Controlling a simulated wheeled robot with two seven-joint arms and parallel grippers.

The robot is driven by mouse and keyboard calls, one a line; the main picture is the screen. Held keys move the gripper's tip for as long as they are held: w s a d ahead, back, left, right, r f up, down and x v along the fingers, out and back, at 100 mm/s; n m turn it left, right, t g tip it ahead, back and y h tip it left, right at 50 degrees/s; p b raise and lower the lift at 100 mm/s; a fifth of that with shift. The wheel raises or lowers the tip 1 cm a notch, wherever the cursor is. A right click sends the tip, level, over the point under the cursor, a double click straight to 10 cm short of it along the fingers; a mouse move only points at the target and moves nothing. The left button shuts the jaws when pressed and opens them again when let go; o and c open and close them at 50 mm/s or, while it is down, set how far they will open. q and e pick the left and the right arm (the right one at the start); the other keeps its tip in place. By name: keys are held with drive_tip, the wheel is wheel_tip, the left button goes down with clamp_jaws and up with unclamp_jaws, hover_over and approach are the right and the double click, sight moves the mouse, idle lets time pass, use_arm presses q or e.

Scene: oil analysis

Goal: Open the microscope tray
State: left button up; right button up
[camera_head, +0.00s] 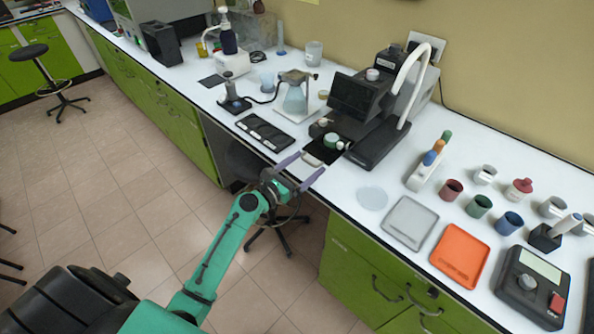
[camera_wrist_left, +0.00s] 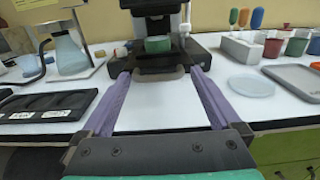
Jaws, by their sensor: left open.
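The dark microscope (camera_head: 356,97) stands on the white counter at the centre right, with a pale curved tube over it. A green round piece (camera_head: 333,140) sits low at its front; it also shows in the left wrist view (camera_wrist_left: 158,44). The microscope tray's front edge (camera_wrist_left: 160,74) is a greyish strip low on the microscope base. My left gripper (camera_head: 312,161) is open at the counter's front edge, facing the microscope. In the left wrist view its two purple fingers (camera_wrist_left: 160,73) frame the tray front with a gap on each side. Contact cannot be told. My right gripper is out of view.
A black slotted tray (camera_head: 265,131) lies left of the microscope, with a flask on a stand (camera_head: 295,100) behind it. A clear disc (camera_head: 373,198), grey tray (camera_head: 409,222) and orange tray (camera_head: 460,255) lie to the right. Bare counter lies before the microscope.

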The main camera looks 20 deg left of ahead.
use_arm(q)
drive_tip(key=b+v, duration=0.4)
drive_tip(key=v, duration=1)
drive_tip(key=shift+s, duration=0.25)
